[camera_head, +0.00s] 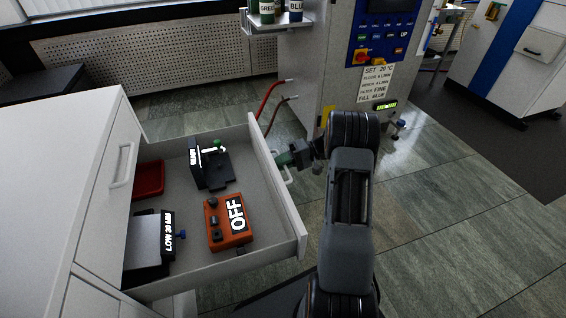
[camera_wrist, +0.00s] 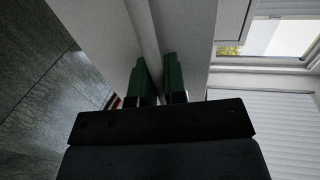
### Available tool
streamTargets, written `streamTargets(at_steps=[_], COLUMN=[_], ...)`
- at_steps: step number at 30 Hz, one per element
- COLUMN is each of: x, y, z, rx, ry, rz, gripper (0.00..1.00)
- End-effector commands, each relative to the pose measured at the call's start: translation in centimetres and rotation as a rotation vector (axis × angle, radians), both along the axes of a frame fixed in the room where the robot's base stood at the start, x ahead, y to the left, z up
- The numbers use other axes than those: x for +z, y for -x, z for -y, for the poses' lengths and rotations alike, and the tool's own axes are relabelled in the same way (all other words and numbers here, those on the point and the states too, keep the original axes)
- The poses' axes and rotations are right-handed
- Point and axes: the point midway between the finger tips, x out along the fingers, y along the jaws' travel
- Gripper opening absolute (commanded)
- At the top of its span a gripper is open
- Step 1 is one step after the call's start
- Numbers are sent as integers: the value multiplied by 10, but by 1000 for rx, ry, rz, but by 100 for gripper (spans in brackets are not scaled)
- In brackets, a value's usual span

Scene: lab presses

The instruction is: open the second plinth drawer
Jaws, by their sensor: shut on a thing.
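A white drawer (camera_head: 279,190) stands pulled out of the white cabinet (camera_head: 48,150) at the left of the head view, with its inside showing. My gripper (camera_head: 291,157) is at the outer side of the drawer front, with its green fingers shut on the drawer's handle (camera_head: 288,180). The fingers and wrist hide part of the handle. In the wrist view the green fingers of my gripper (camera_wrist: 156,82) close around a pale bar beside a white panel. I cannot tell from the frames which drawer in the order this is.
In the drawer lie an orange box marked OFF (camera_head: 228,222), a black device with a green knob (camera_head: 212,170), a box marked LOW (camera_head: 166,240) and a red tray (camera_head: 148,180). A machine (camera_head: 345,75) stands behind. Tiled floor at the right is clear.

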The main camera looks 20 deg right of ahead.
Motion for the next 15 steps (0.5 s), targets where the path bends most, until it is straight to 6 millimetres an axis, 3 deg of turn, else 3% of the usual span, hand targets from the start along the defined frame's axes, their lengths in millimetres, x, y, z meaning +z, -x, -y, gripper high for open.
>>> streamTargets(at_steps=[1, 2, 9, 15], x=[-1, -1, -1, 0], y=[2, 2, 1, 0], z=[0, 0, 0, 1], rx=[4, 4, 1, -1], ry=[-1, -1, 1, 1], rz=[-5, -5, -2, -1], gripper=[0, 14, 37, 37])
